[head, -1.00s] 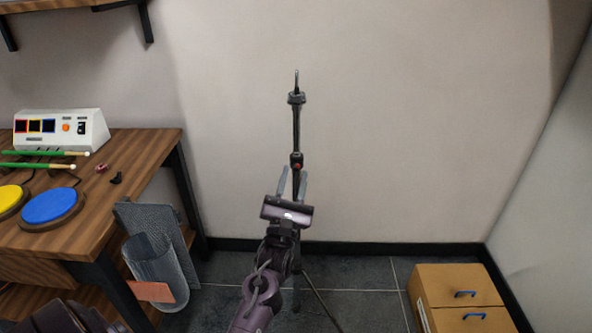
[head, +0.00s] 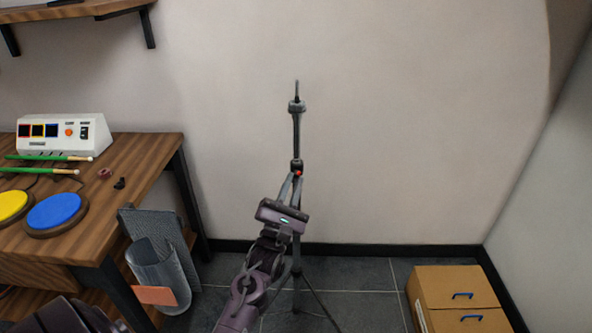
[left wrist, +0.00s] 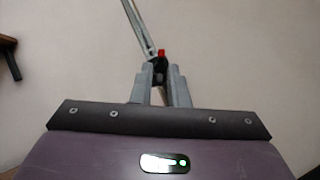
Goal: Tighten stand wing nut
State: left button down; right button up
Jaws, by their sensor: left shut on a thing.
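A dark stand (head: 296,135) with a thin top rod stands upright in front of the wall, its thin legs spread on the floor. Its small red wing nut (head: 298,173) is at the black collar partway up the pole. My left gripper (head: 295,178) reaches up to the collar, its two grey fingers drawn together on the wing nut. In the left wrist view, the red wing nut (left wrist: 161,53) shows at the fingertips, its lower part hidden between the fingers. The pole runs up and left from there. My right gripper is not in view.
A wooden table (head: 150,165) at the left holds a white control box (head: 62,134), green sticks and blue and yellow pads. A grey holder (head: 158,270) hangs at its side. A brown drawer box (head: 455,290) stands at right. The wall is close behind the stand.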

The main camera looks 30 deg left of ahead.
pick_arm(q)
jog(key=m+h+p, duration=0.1)
jog(key=m+h, duration=0.1)
jog(key=shift+a+r+m+p, duration=0.1)
jog(key=shift+r+m+p, duration=0.2)
jog(key=shift+p, duration=0.1)
jog(key=shift+m+h, duration=0.3)
jog(key=shift+m, duration=0.1)
jog(key=shift+f+m+p, duration=0.2)
jog(key=shift+m+p, duration=0.1)
